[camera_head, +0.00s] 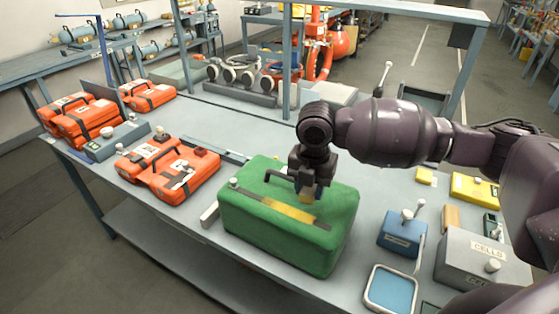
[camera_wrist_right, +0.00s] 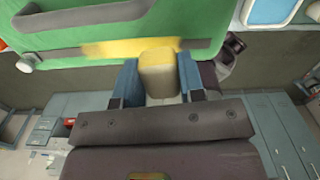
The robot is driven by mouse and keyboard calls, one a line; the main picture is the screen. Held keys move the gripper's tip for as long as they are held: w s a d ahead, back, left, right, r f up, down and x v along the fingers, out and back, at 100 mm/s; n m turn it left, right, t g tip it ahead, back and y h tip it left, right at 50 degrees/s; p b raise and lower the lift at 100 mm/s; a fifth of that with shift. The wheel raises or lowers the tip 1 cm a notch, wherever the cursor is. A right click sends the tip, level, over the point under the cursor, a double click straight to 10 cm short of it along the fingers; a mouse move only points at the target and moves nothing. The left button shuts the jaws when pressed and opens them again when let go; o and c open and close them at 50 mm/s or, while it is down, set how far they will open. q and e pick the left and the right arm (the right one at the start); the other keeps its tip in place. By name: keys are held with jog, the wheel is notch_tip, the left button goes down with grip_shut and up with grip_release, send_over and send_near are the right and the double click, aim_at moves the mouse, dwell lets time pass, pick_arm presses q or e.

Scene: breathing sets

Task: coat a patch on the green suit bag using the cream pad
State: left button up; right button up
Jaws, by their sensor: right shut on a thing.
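The green suit bag (camera_head: 270,220) lies on the workbench in the middle of the head view. A yellow, streaky coated strip (camera_head: 275,209) runs along its top, over a darker band; the strip also shows in the right wrist view (camera_wrist_right: 110,48). My right gripper (camera_head: 307,196) is over the bag's top. It is shut on the cream pad (camera_wrist_right: 158,75), which is at the right end of the yellow strip and appears to touch the bag. The gripper hides part of the pad in the head view. My left gripper is not in view.
Orange cases (camera_head: 168,168) lie left of the bag. A blue box (camera_head: 402,232), a blue-lined tray (camera_head: 391,287) and a grey box marked CELLS (camera_head: 482,260) stand to its right. A row of masks (camera_head: 238,75) is behind, beside the shelf posts.

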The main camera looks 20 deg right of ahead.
jog(key=shift+a+r, duration=0.1)
jog(key=shift+r, duration=0.8)
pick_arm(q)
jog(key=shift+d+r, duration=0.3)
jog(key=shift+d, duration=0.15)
pick_arm(e)
jog(key=shift+r, duration=0.4)
